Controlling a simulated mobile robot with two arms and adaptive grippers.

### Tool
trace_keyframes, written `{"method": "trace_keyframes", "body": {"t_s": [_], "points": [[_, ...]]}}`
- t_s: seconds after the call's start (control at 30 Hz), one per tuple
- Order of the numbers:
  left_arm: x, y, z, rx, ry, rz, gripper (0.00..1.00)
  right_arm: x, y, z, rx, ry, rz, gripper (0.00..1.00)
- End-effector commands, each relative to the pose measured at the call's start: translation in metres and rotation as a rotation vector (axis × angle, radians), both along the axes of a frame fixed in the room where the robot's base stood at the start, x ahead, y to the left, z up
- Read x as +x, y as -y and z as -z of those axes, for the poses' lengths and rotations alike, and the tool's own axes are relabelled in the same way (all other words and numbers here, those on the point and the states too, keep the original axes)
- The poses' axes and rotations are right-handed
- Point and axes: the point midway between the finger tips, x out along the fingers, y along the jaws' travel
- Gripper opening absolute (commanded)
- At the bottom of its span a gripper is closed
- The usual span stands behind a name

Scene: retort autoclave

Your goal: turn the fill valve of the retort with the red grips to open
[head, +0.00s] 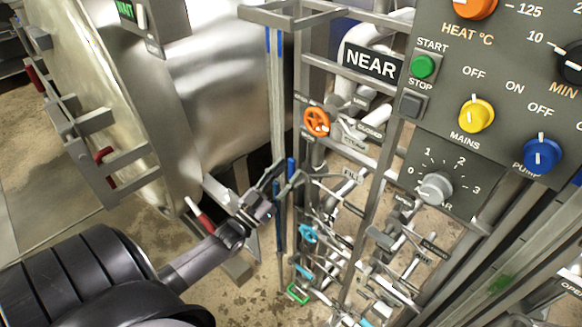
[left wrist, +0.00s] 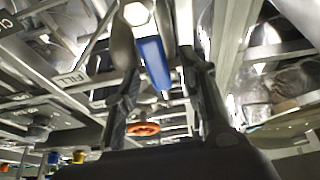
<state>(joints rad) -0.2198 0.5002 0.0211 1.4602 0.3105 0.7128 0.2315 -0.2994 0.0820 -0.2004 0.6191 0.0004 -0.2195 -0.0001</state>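The retort (head: 215,85) is the big steel drum at the left, with red grips (head: 104,155) on its clamps. A valve with a blue lever (head: 291,170) is at the pipework beside it. In the left wrist view, the blue lever (left wrist: 153,62) lies between my fingers, near a plate marked FILL (left wrist: 72,77). My left gripper (head: 283,182) is at the lever in the head view. It also shows in the left wrist view (left wrist: 158,82), open, with gaps on both sides of the lever. My right gripper is not in view.
An orange handwheel (head: 317,121) is above and right of my left gripper. A NEAR sign (head: 371,63) hangs on the frame beside a control panel (head: 500,70) with coloured knobs. Several pipes and small cyan handles (head: 307,233) crowd the space below.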

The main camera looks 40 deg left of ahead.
Motion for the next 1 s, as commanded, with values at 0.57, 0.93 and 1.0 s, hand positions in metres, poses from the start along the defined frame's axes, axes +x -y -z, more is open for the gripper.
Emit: {"method": "trace_keyframes", "body": {"t_s": [0.57,0.93,1.0], "points": [[-0.087,-0.006,0.036,0.000,0.000,0.000,0.38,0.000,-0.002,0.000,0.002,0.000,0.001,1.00],[-0.088,-0.006,0.036,0.000,0.000,-0.001,0.38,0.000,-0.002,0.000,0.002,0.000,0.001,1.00],[-0.088,-0.006,0.036,0.000,0.000,-0.001,0.38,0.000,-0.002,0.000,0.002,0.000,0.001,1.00]]}}
